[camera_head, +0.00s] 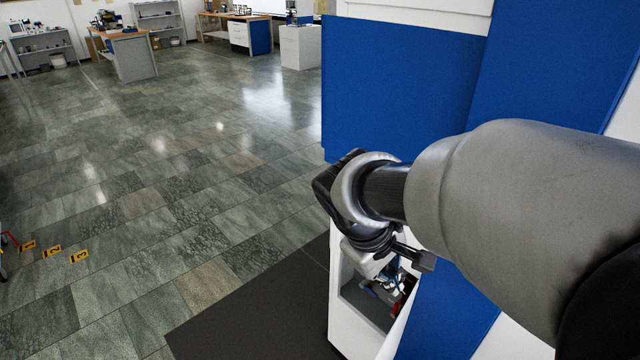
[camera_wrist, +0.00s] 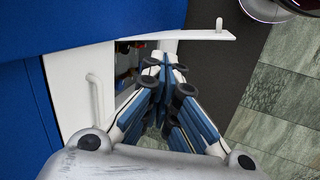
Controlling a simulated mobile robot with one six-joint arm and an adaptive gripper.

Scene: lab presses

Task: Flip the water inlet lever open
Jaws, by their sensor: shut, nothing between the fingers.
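A white cabinet compartment (camera_head: 352,292) stands open low on the blue and white machine. Small red, blue and dark fittings (camera_head: 380,292) show inside it; I cannot make out which one is the water inlet lever. In the wrist view, a few small coloured parts (camera_wrist: 122,73) show at the opening, left of my fingers. My gripper (camera_wrist: 166,62) is shut and empty, its fingertips at the compartment opening. I cannot tell whether they touch anything. In the head view my arm and wrist hide most of the gripper and part of the compartment.
A white panel edge with a small knob (camera_wrist: 219,25) juts out beyond the fingertips. A white bar handle (camera_wrist: 95,95) is left of the gripper. Blue panels (camera_head: 400,85) rise above. A dark mat (camera_head: 265,310) lies before the machine; open tiled floor (camera_head: 170,170) extends left.

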